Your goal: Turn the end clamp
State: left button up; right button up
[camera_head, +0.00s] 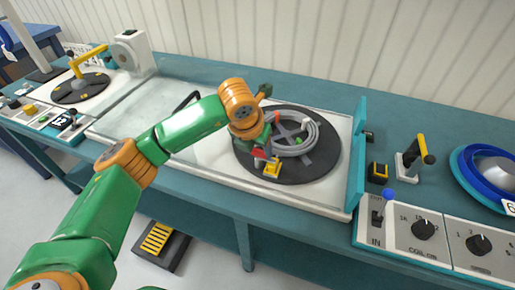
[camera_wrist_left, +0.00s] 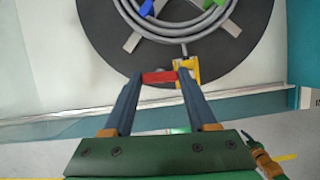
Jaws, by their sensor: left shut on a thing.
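The end clamp (camera_head: 272,168) is a small yellow block at the near edge of the dark turntable (camera_head: 325,172). My left gripper (camera_wrist_left: 160,79) is shut on the clamp's red lever (camera_wrist_left: 160,76), which lies crosswise between the two fingers. In the head view my left wrist hides much of the fingers. The coiled grey cable (camera_head: 312,138) lies on the turntable.
A teal upright panel (camera_head: 357,155) stands right of the turntable. Beyond it are a yellow-handled lever (camera_head: 420,150), a control panel with knobs (camera_head: 425,228) and a blue reel (camera_head: 490,165). Another turntable with a yellow crank (camera_head: 82,86) is far left. The pale tray left of the turntable is mostly clear.

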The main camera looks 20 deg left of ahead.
pick_arm(q)
jog(key=m+h+b, duration=0.1)
jog(key=m, duration=0.2)
jog(key=shift+a+f+b, duration=0.1)
jog(key=shift+b, duration=0.3)
jog(key=shift+m+h, duration=0.4)
jog(key=shift+m, duration=0.5)
jog(key=shift+w+a+m+g+h, duration=0.1)
jog(key=shift+m+g+h, duration=0.25)
jog(key=shift+m, duration=0.55)
jog(key=m, duration=0.1)
jog(key=m+g, duration=0.1)
jog(key=shift+r+m+h, duration=0.2)
jog(key=shift+m+h, duration=0.1)
jog(key=shift+h, duration=0.05)
jog(key=m+g+p, duration=0.1)
jog(key=m, duration=0.2)
jog(key=shift+w+m+h+p, duration=0.15)
jog(key=shift+m+h+p, duration=0.15)
jog(key=shift+h+p, duration=0.1)
jog(key=shift+w+f+m+g+p, duration=0.1)
jog(key=shift+m+g+p, duration=0.6)
jog(key=shift+m, duration=1.4)
jog(key=shift+a+g, duration=0.1)
jog(key=shift+g, duration=0.15)
jog(key=o, duration=1.4)
jog(key=shift+c, duration=0.2)
